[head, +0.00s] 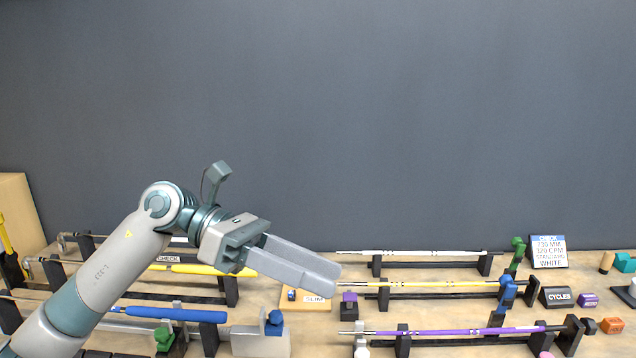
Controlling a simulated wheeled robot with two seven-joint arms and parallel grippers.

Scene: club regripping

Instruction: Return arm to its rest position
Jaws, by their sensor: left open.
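My left arm comes in from the left and reaches over the bench. Its gripper (318,282) is open, with grey fingers pointing right and slightly down, and nothing shows between them. It is above the bench, in front of the gap between the left and right club racks. My right gripper does not show.
Clubs with blue (176,314) and yellow grips lie on racks at the left, partly behind my arm. Purple (470,332), yellow and white shafts rest on black stands at the right. The space above is clear.

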